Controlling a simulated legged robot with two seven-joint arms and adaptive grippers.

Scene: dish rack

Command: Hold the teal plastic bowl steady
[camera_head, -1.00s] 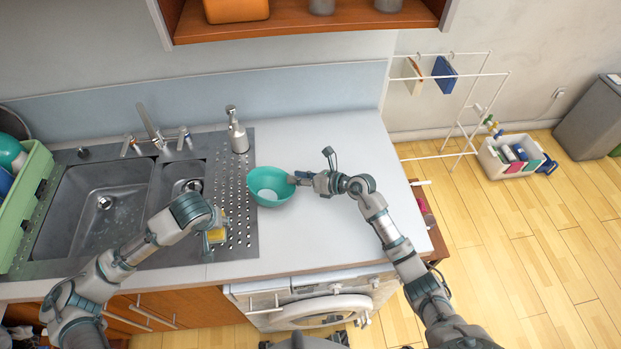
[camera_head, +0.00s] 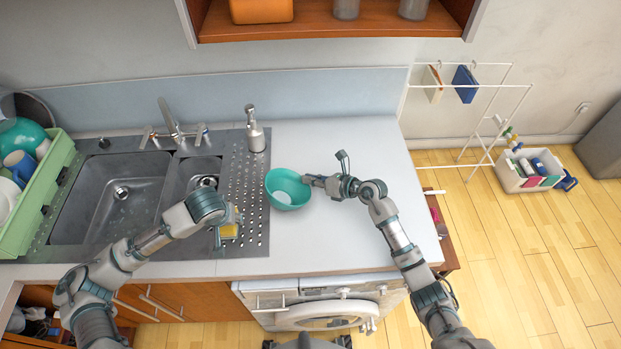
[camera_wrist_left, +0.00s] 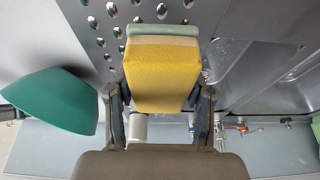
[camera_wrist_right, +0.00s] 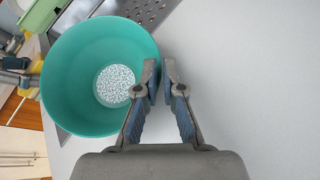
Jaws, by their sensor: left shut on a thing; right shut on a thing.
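The teal bowl (camera_head: 287,189) stands upright on the white counter, right beside the perforated drainboard. My right gripper (camera_head: 308,180) is shut on the bowl's right rim. In the right wrist view the fingers (camera_wrist_right: 160,82) pinch the wall of the bowl (camera_wrist_right: 75,75), which has a pale speckled patch at its bottom. My left gripper (camera_head: 229,224) is shut on a yellow sponge (camera_wrist_left: 162,72) with a pale green layer, held over the drainboard, left of the bowl and apart from it. The bowl (camera_wrist_left: 52,100) also shows at the left of the left wrist view.
The double sink (camera_head: 110,195) and tap (camera_head: 170,120) lie to the left. A green dish rack (camera_head: 35,205) with dishes stands at the far left. A soap dispenser (camera_head: 254,130) stands behind the bowl. The counter (camera_head: 340,240) around my right arm is mostly clear.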

